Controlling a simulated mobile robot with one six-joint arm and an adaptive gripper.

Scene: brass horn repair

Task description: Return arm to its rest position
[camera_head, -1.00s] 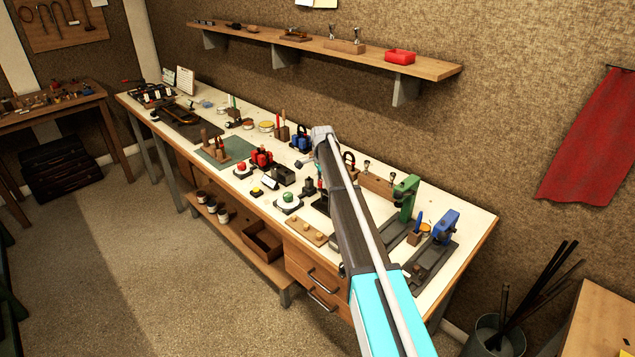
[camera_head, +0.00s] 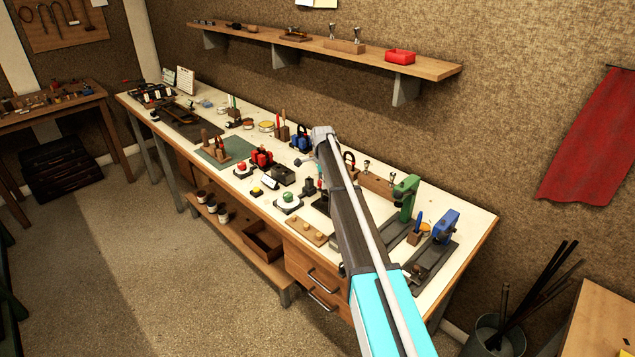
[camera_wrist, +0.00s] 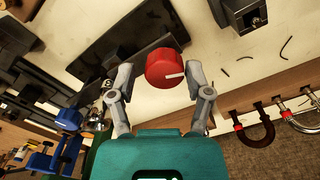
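My gripper (camera_wrist: 158,72) is open in the wrist view, its two grey fingers spread wide apart. A red round knob with a white line (camera_wrist: 165,67) shows between the fingertips, with a gap on both sides. I cannot tell how far below the fingers it lies. In the head view my arm reaches over the workbench (camera_head: 474,236) and my gripper (camera_head: 305,162) is small above the middle of it, partly hidden by the arm. Nothing is visibly held.
A green bench tool (camera_head: 406,197) and a blue one (camera_head: 445,226) stand right of my arm. A red vise-like tool (camera_head: 261,158) and a blue one (camera_head: 300,141) stand left. A wall shelf (camera_head: 430,67) runs above the back. Open floor (camera_head: 130,260) lies in front.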

